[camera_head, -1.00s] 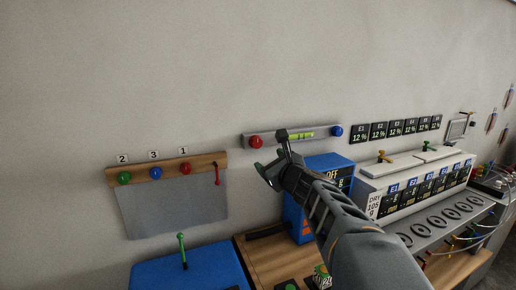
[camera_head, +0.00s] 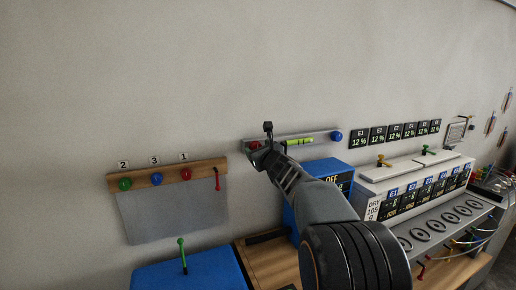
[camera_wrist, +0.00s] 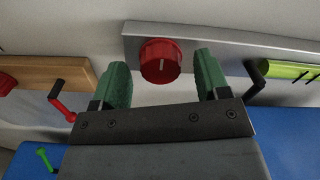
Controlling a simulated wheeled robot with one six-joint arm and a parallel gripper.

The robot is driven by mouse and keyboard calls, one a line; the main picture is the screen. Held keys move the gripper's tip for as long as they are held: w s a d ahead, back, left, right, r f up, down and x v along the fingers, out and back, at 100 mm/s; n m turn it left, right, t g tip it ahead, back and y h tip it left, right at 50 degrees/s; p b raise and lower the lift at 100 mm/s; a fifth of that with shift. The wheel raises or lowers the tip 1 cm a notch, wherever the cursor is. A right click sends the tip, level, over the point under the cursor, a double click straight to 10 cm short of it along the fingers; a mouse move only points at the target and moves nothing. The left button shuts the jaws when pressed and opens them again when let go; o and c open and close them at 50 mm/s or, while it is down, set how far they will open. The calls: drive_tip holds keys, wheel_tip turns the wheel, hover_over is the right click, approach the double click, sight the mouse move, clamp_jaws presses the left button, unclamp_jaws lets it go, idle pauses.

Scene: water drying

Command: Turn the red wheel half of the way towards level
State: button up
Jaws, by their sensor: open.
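The red wheel (camera_wrist: 161,62) is a round ribbed knob with a pale line on its face, at the left end of a grey wall bar (camera_wrist: 215,43). In the wrist view it lies between and just beyond the two green fingertips of my gripper (camera_wrist: 161,82), which is open and empty. No contact with the wheel is visible. In the head view my gripper (camera_head: 262,147) covers most of the wheel. A lime-green level vial (camera_head: 299,141) sits on the bar, right of the wheel, and also shows in the wrist view (camera_wrist: 285,70).
A blue knob (camera_head: 336,135) is at the bar's right end. A black crank-like piece (camera_wrist: 257,80) stands close to my right finger. A wooden rail (camera_head: 145,180) with coloured knobs and a red crank (camera_head: 217,180) is to the left. A blue box (camera_head: 325,169) is below the bar.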

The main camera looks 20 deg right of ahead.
drive_tip(key=shift+w, duration=0.35)
drive_tip(key=c, duration=0.9)
drive_tip(key=shift+c, duration=0.2)
drive_tip(key=shift+f+n+b, duration=0.1)
drive_tip(key=shift+n+b, duration=0.2)
drive_tip(key=shift+b, duration=0.2)
drive_tip(key=shift+a+f+n+b, duration=0.1)
drive_tip(key=shift+f+n+b, duration=0.05)
drive_tip(key=shift+n+b, duration=4.05)
drive_tip(key=shift+a+f+n+b, duration=0.1)
drive_tip(key=shift+n+b, duration=2.95)
drive_tip(key=shift+n, duration=2.25)
